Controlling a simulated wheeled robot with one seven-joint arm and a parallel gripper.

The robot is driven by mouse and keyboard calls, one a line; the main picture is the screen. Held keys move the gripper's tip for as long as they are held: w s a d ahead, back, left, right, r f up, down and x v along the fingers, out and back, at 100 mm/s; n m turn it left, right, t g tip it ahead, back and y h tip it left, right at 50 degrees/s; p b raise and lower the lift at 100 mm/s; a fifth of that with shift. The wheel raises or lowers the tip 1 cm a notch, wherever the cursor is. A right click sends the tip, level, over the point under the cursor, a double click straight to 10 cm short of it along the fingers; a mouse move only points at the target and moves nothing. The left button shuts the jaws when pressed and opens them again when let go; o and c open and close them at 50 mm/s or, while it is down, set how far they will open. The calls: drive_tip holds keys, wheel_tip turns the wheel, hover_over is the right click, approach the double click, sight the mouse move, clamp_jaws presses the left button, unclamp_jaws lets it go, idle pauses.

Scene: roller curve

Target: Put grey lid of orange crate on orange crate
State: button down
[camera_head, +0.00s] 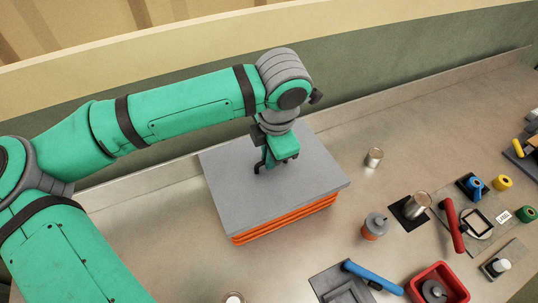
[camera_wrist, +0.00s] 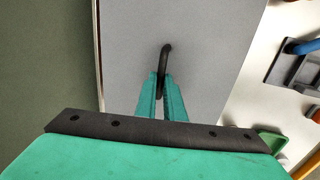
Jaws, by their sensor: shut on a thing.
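The grey lid (camera_head: 230,197) is a flat rectangular slab. It lies over the orange crate (camera_head: 290,220), whose ribbed orange side shows below the lid's front edge. Whether the lid touches the rim all round I cannot tell. My gripper (camera_head: 265,165) is above the middle of the lid. In the wrist view my gripper (camera_wrist: 160,88) is shut on the lid's dark handle (camera_wrist: 166,52), and the grey lid (camera_wrist: 215,60) fills the middle of that view. The crate's inside is hidden under the lid.
A metal can (camera_head: 374,157) stands right of the lid. An orange-based container (camera_head: 375,226), a blue-handled tool (camera_head: 372,277) and a red bin (camera_head: 438,284) are at the front right. A low wall runs behind. The counter left of the crate is clear.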

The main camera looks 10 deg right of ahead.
drive_tip(key=shift+f, duration=0.3)
idle(0.5)
drive_tip(key=c, duration=1.2)
unclamp_jaws()
drive_tip(key=shift+r, duration=4.5)
